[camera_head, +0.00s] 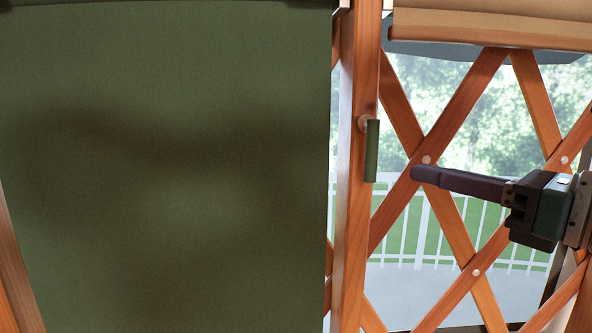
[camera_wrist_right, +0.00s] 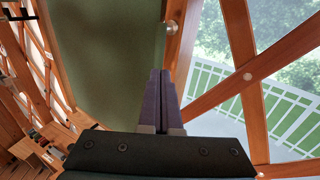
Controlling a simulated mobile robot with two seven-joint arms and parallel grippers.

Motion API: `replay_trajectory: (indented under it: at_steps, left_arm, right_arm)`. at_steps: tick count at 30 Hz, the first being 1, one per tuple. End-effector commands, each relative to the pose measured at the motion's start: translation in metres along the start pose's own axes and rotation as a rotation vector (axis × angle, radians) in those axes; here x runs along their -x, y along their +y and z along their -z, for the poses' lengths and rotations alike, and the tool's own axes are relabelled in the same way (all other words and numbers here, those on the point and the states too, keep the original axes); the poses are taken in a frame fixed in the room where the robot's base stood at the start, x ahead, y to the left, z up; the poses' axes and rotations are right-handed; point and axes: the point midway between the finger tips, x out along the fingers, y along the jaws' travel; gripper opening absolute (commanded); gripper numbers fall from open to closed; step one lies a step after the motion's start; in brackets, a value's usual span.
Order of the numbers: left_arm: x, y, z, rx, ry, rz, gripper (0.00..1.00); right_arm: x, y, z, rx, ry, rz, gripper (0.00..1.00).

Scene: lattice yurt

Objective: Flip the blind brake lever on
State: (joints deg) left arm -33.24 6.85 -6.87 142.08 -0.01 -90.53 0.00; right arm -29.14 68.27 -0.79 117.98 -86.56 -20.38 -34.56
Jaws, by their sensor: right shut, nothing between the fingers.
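The brake lever (camera_head: 372,152) is a short green handle on the wooden post, hanging down from a round pivot (camera_head: 364,124). The green blind (camera_head: 165,230) hangs to the left of the post and fills much of the head view. My right gripper (camera_head: 416,174) comes in from the right with its dark purple fingers together and empty. In the head view its tips are right of the lever and slightly below its middle, with a visible gap. In the right wrist view the fingers (camera_wrist_right: 160,74) point up toward a round metallic piece (camera_wrist_right: 172,27) by the blind's edge. My left gripper is out of view.
The wooden post (camera_head: 352,230) stands between the blind and the crossed lattice slats (camera_head: 447,120). A rolled tan blind (camera_head: 490,38) is at the upper right. A white railing (camera_head: 420,220) stands outside. A wooden floor shows in the right wrist view (camera_wrist_right: 15,110).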

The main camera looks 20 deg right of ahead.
Motion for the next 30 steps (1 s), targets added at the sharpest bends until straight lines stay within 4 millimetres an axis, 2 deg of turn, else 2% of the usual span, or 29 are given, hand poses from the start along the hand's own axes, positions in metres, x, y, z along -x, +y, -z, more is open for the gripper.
replay_trajectory:
  at_steps: [15, 21, 30]
  left_arm:
    - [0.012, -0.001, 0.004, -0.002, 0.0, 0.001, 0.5]
    - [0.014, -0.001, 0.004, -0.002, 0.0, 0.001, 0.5]
    - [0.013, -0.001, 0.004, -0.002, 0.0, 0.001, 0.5]
  right_arm:
    - [-0.045, 0.001, -0.003, -0.002, -0.005, -0.001, 0.0]
    - [-0.052, 0.002, -0.001, -0.001, -0.002, -0.004, 0.0]
    - [-0.052, 0.002, 0.0, -0.001, -0.001, -0.004, 0.0]
